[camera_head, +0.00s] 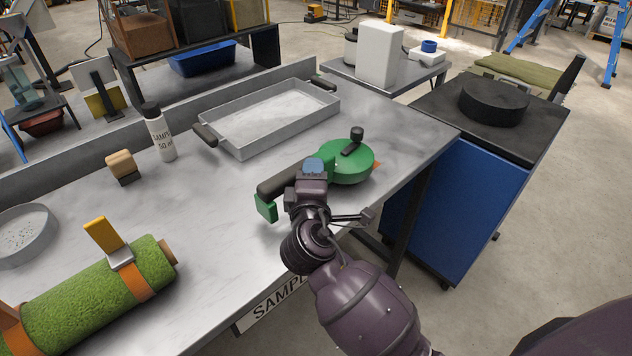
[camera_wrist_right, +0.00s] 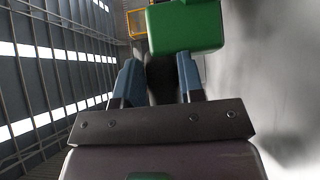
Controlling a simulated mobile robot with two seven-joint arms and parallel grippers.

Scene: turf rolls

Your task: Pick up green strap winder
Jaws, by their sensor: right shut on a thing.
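The green strap winder (camera_head: 346,164) is a round green body with a black crank knob, a dark handle and a green end block. It is at the right part of the metal table in the head view. My right gripper (camera_head: 312,170) is shut on its dark handle. In the right wrist view my gripper's blue fingertips (camera_wrist_right: 158,80) stand on both sides of the dark handle, with the winder's green end block (camera_wrist_right: 186,27) beyond them. I cannot tell whether the winder touches the table. My left gripper is not in view.
A grey tray (camera_head: 240,152) with dark handles lies behind the winder. A white bottle (camera_head: 160,138), a wooden-topped stamp (camera_head: 122,166), a round sieve (camera_head: 22,232) and a strapped turf roll (camera_head: 92,300) are to the left. A blue cabinet (camera_head: 440,215) stands at right.

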